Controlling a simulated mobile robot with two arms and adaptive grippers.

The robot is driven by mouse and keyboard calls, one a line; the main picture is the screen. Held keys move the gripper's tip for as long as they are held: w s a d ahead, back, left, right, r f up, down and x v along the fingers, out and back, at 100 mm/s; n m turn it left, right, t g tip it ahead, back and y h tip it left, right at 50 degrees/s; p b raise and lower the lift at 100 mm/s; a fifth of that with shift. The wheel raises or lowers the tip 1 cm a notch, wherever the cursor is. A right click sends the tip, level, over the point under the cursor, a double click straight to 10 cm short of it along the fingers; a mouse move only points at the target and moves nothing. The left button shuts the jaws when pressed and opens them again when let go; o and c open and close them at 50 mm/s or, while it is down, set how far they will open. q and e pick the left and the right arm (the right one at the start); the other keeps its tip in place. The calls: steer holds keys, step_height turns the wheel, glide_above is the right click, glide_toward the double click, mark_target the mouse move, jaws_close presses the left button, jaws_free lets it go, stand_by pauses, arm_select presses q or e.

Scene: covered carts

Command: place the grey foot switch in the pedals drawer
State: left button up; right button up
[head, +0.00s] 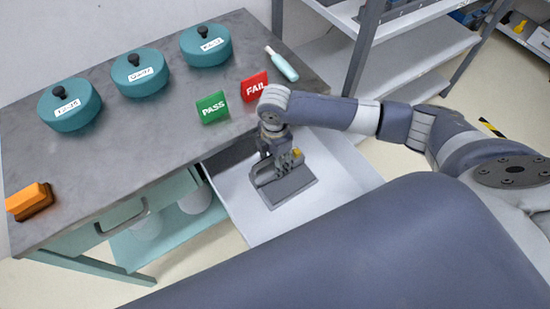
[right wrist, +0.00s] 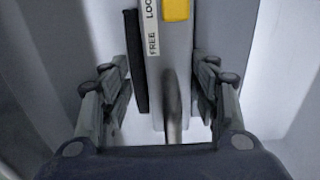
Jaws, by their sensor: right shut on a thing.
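The grey foot switch (head: 287,191), with a flat base plate and a small yellow part, is inside or just above the open drawer (head: 335,160). I cannot tell whether its base touches the drawer floor. My right gripper (head: 270,165) points down and is shut on the foot switch. In the right wrist view the foot switch (right wrist: 178,60) runs between the fingers of the right gripper (right wrist: 168,100), with a "FREE" label and a yellow piece on it. No drawer name is readable. My left gripper is not in view.
The drawer is pulled out from a grey-topped bench (head: 150,120). On it stand three labelled teal lidded pots (head: 140,75), a green PASS sign (head: 212,107), a red FAIL sign (head: 254,87), a pale tube (head: 282,64) and an orange block (head: 30,201). Metal shelving (head: 400,50) stands behind.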

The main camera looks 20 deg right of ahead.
steer(key=o, duration=1.3)
steer(key=shift+f, duration=0.1)
steer(key=shift+c, duration=0.2)
step_height(320, 180, up, 12)
